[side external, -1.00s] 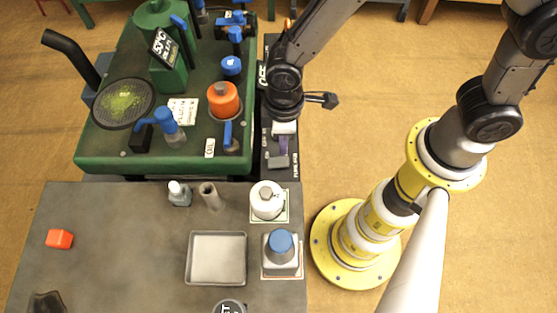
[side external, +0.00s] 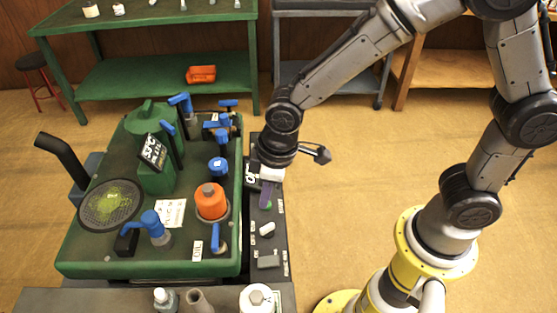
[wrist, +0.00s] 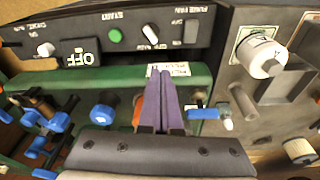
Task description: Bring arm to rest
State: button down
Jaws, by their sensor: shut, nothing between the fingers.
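My gripper (side external: 266,192) hangs above the dark control panel (side external: 279,245) at the right edge of the green mower lift unit (side external: 110,245). Its purple fingers are shut together and empty, also in the wrist view (wrist: 164,102). In the wrist view the panel (wrist: 215,40) carries an OFF sign (wrist: 80,52), a green button (wrist: 115,36), a white knob (wrist: 150,33) and a grey switch (wrist: 190,31). In the side view the fingers partly cover the panel near the green button. Whether they touch it cannot be told; they look clear.
Blue-handled valves (side external: 218,168) and an orange cap (side external: 210,202) stand on the green unit left of my gripper. A grey bench (side external: 60,300) with bottles lies in front. A green table (side external: 165,75) stands behind. Open floor (side external: 345,200) lies right of the panel.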

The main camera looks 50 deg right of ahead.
jog(key=s+d+r+m+t, duration=0.3)
jog(key=d+r+m+t, duration=0.1)
jog(key=d+r, duration=1)
jog(key=s+d+m, duration=0.1)
jog(key=s+d, duration=0.1)
jog(key=s, duration=0.4)
jog(key=s+d+r+m+h, duration=0.1)
jog(key=s+d+m, duration=0.1)
jog(key=s, duration=0.4)
jog(key=shift+r, duration=0.3)
